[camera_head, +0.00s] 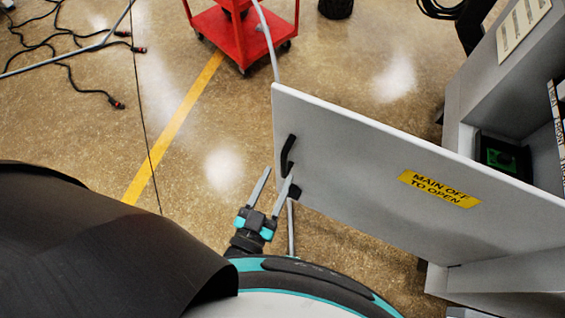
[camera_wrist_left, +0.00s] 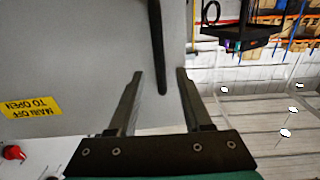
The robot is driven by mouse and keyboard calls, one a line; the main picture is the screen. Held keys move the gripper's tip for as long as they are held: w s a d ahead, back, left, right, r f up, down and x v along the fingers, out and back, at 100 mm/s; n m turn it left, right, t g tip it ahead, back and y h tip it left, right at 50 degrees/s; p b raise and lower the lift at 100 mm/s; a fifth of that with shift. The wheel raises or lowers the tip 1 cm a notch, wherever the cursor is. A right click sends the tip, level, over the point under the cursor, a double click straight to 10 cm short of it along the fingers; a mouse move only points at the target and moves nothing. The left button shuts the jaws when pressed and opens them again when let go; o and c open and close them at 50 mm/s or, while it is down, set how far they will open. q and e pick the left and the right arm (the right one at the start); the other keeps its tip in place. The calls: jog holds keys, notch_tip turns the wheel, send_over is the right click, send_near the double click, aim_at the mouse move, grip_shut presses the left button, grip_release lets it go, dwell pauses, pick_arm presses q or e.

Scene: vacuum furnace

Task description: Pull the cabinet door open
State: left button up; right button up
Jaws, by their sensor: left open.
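The cabinet door (camera_head: 370,190) is a light grey panel with a yellow "MAIN OFF TO OPEN" label (camera_head: 440,188). It stands swung out from the cabinet (camera_head: 480,85), whose inside shows at the right. The black door handle (camera_head: 287,155) is near the door's free edge; it also shows in the left wrist view (camera_wrist_left: 157,45). My left gripper (camera_head: 277,174) is open and empty at the handle's lower end. In the left wrist view, the handle's lower end appears between the two fingertips (camera_wrist_left: 160,75); contact cannot be told. My right gripper is not in view.
A red cart (camera_head: 240,35) stands on the floor beyond the door. Black cables (camera_head: 85,85) lie at the upper left. A green device (camera_head: 500,157) sits inside the cabinet. The floor left of the door, along the yellow line (camera_head: 175,125), is clear.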

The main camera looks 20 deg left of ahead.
pick_arm(q)
jog(key=s, duration=1)
jog(key=shift+a, duration=0.45)
jog(key=shift+f, duration=0.1)
notch_tip(320, 180, down, 19)
jog(key=s+m+g, duration=0.1)
jog(key=s+g, duration=0.2)
jog(key=g, duration=0.5)
jog(key=s+a+f+g+y+b, duration=0.1)
jog(key=s+a+f+g, duration=0.7)
jog(key=f, duration=0.4)
jog(key=shift+s+a+f+g+y, duration=0.15)
jog(key=shift+s+a+g+y, duration=0.3)
jog(key=shift+s, duration=0.55)
